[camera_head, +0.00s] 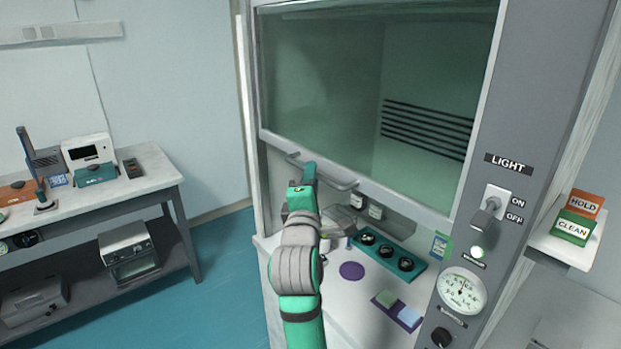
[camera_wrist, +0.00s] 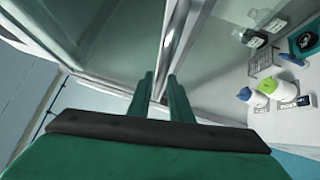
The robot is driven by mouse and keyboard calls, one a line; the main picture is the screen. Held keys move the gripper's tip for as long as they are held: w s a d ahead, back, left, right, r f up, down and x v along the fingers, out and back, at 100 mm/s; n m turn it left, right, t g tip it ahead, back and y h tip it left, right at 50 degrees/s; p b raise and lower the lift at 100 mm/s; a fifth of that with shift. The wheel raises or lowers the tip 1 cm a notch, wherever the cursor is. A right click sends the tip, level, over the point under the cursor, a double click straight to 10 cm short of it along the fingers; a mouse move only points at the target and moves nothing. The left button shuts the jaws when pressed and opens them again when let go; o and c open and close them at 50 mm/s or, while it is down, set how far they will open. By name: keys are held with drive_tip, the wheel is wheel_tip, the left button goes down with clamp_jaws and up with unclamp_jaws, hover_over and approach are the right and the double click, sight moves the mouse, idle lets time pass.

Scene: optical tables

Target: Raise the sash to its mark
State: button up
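The sash (camera_head: 330,90) is a large glass pane in the fume hood's front, with an open gap under its pale bottom rail (camera_head: 400,205). A grey bar handle (camera_head: 341,186) runs along that rail. My gripper (camera_head: 303,172) is at the handle's left part in the head view. In the wrist view the handle (camera_wrist: 176,38) passes between the two green fingers (camera_wrist: 161,88), which sit close on both sides of it. The fingers look shut on it. I cannot make out a height mark on the frame.
Inside the hood, a teal tray (camera_head: 386,252) with dark round wells and several small items stand on the white worktop. A grey panel with a light switch (camera_head: 490,215) and gauge (camera_head: 461,291) is at right. A side bench (camera_head: 150,172) stands at left, with clear floor between.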

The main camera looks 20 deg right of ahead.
drive_tip(key=v, duration=1.1)
drive_tip(key=shift+f, duration=0.1)
drive_tip(key=s+a+f+m+y, duration=0.2)
drive_tip(key=s+a+f, duration=0.15)
drive_tip(key=f, duration=0.65)
drive_tip(key=s+a+f+m+y, duration=0.25)
drive_tip(key=a+f, duration=0.25)
drive_tip(key=f, duration=0.5)
drive_tip(key=s+a+f+m+y, duration=0.15)
drive_tip(key=s+a+f, duration=0.3)
drive_tip(key=f, duration=0.55)
drive_tip(key=s+a+f+m+g+y, duration=0.1)
drive_tip(key=s+a+f+m, duration=0.35)
drive_tip(key=s+f, duration=0.65)
drive_tip(key=s+a+m+g+y, duration=0.1)
drive_tip(key=s+m, duration=0.2)
drive_tip(key=s, duration=1.5)
drive_tip(key=shift+a+r+m+y, duration=0.35)
drive_tip(key=shift+y, duration=0.05)
drive_tip(key=shift+d, duration=0.15)
